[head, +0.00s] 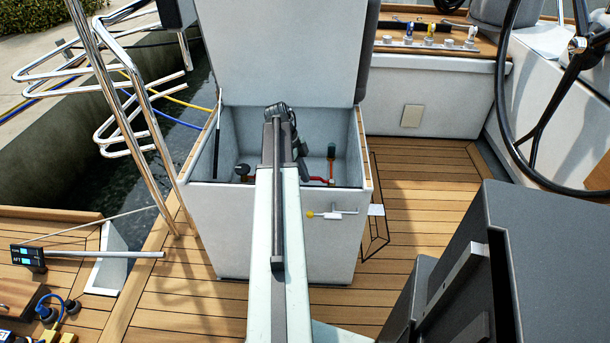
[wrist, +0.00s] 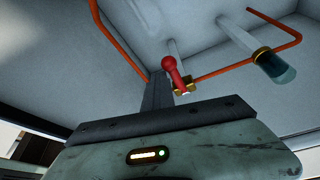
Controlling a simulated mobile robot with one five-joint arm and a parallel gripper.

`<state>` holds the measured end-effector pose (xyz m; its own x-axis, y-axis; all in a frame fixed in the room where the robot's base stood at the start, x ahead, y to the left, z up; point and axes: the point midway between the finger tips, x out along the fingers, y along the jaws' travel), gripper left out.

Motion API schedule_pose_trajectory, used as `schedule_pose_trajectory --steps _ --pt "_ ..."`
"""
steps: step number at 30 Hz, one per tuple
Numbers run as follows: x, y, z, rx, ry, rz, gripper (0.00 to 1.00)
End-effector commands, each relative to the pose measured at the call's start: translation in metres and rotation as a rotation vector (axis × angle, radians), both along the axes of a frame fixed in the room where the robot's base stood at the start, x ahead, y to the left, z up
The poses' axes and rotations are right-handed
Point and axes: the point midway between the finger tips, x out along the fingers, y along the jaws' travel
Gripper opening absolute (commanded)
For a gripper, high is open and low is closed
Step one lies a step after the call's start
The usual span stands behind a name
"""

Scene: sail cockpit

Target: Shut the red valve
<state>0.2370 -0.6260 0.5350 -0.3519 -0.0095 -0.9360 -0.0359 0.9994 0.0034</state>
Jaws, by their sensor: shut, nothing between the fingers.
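The red valve (wrist: 171,71) shows in the wrist view as a red lever with a rounded end on a brass body. An orange-red pipe runs from the brass body to the right; the lever stands at an angle to that pipe. My gripper (wrist: 158,80) is shut and empty, its dark fingers just left of the lever. I cannot tell whether they touch it. In the head view my arm reaches into the open white locker (head: 202,215) and hides the fingers. A red part (head: 319,181) shows right of my arm there; I cannot tell if it is the lever.
The locker's lid (head: 283,50) stands upright at the back, and its walls enclose my gripper. A teal-ended cylinder (wrist: 275,66) hangs right of the valve in the wrist view. A small latch (head: 332,213) is on the locker front. Teak deck (head: 425,210) is clear to the right.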

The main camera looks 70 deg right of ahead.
Motion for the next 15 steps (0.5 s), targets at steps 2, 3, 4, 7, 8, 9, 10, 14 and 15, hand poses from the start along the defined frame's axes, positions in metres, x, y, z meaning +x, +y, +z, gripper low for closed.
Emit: schedule_pose_trajectory --steps 2,3,4,7,8,9,10,14,15 --pt "0.0 0.009 0.006 -0.002 -0.006 0.005 0.0" --pt "-0.002 0.016 0.009 0.001 -0.004 0.004 0.0" --pt "-0.004 0.021 0.012 0.002 -0.004 0.004 0.0" --pt "-0.008 0.034 0.026 0.007 -0.001 0.002 0.0" --pt "-0.006 0.027 0.037 0.007 -0.001 0.001 0.0" --pt "-0.005 0.023 0.047 0.007 -0.001 -0.001 0.0" --pt "-0.004 0.02 0.054 0.007 -0.001 -0.002 0.0" --pt "-0.001 0.01 0.083 0.007 0.0 -0.003 0.0" --pt "0.0 0.007 0.091 0.007 0.0 -0.003 0.0"
